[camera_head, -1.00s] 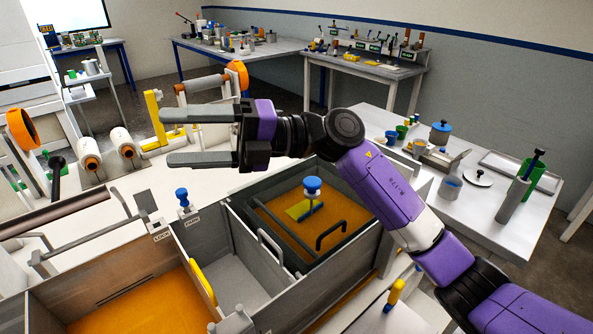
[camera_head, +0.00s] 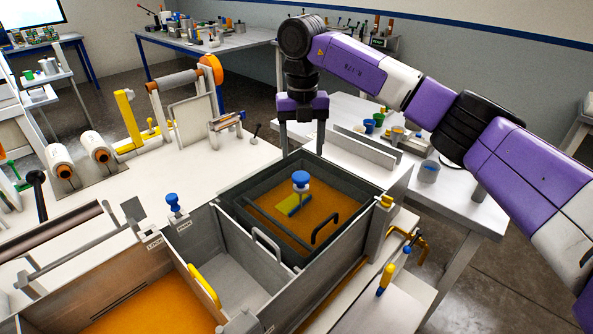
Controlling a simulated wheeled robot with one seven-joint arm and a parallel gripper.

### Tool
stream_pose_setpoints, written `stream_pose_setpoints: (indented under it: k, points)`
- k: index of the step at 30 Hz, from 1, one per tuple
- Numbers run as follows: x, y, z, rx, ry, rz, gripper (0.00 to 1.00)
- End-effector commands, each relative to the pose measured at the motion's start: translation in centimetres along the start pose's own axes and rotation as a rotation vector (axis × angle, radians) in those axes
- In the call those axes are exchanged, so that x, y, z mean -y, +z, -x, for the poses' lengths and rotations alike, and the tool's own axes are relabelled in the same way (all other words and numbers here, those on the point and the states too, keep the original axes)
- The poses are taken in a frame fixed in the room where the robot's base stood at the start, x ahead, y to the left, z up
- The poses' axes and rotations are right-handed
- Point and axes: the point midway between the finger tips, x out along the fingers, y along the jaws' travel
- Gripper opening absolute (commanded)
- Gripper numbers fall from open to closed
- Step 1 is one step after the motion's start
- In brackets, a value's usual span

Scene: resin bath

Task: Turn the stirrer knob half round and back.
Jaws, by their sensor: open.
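A blue knob (camera_head: 300,180) stands upright on a short stem over a yellow-green bar (camera_head: 293,205) in the dark-walled bath (camera_head: 245,226) of orange resin. I take it to be the stirrer knob. A second blue knob (camera_head: 172,199) stands on the tank's left rim near small labels. My gripper (camera_head: 303,155) points down with its two fingers apart and nothing between them. In the picture it is above the blue knob, by the bath's far wall; its exact height and distance are hard to tell. It does not touch the knob.
A grey handle (camera_head: 325,229) and another handle (camera_head: 267,243) rise close to the bath. A yellow handle (camera_head: 204,285) is on the divider at left. Rollers and an upright plate (camera_head: 190,120) stand behind. A side table with cups (camera_head: 370,126) is at right.

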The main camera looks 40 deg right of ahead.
Motion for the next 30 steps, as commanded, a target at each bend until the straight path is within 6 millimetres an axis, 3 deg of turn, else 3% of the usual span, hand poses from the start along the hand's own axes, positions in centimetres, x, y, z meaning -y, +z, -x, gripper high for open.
stream_pose_setpoints:
  k: [15, 27, 30]
  points:
    - [-0.2, -0.1, -6.6, -0.002, 0.006, -0.001, 0.64]
    - [-0.2, -0.1, -7.7, 0.000, 0.006, 0.001, 0.64]
    - [-0.2, -0.1, -7.6, 0.000, 0.006, 0.001, 0.47]
